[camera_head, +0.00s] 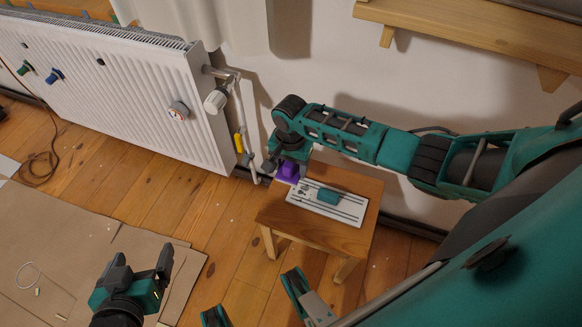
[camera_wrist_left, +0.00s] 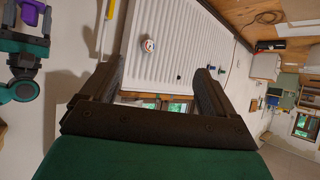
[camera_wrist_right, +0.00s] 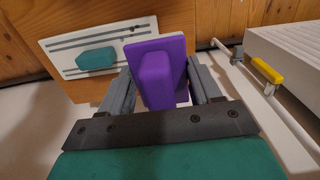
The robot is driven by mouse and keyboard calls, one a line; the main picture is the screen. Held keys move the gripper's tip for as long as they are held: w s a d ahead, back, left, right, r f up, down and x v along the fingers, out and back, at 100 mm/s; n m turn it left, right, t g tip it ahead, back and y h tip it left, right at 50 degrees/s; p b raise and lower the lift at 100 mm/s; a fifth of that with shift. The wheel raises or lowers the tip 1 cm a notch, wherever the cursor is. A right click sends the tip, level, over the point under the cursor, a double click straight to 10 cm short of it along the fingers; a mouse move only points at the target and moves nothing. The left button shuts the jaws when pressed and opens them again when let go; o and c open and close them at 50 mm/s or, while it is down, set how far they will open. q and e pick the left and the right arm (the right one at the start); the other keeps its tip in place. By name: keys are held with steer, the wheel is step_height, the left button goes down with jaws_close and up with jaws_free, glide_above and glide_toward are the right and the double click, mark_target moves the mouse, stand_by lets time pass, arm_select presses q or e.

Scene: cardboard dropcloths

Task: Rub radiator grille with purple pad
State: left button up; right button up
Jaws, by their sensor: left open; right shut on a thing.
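The purple pad (camera_head: 288,170) is held in my right gripper (camera_head: 284,163), just above the left edge of a small wooden stool. It also shows in the right wrist view (camera_wrist_right: 160,75), between the two fingers. The white radiator (camera_head: 110,85) stands along the wall at the left, with its top grille (camera_head: 100,22) along its upper edge. In the left wrist view the radiator's ribbed front (camera_wrist_left: 180,40) lies beyond my fingers. My left gripper (camera_head: 142,268) is open and empty, low over the cardboard.
A white board (camera_head: 327,204) with a teal block (camera_head: 328,196) lies on the stool (camera_head: 270,212). A pipe with a white valve (camera_head: 216,98) and a yellow handle (camera_head: 238,143) stands at the radiator's right end. Cardboard (camera_head: 75,245) covers the floor at left. A wooden shelf (camera_head: 470,32) is at upper right.

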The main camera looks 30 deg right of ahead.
steer(key=b, duration=0.6)
glide_above(291, 188)
steer(key=shift+f, duration=2.8)
steer(key=shift+f+b, duration=0.25)
steer(key=shift+b, duration=0.1)
steer(key=shift+f, duration=0.35)
steer(key=shift+f+b, duration=0.65)
steer(key=shift+f, duration=0.15)
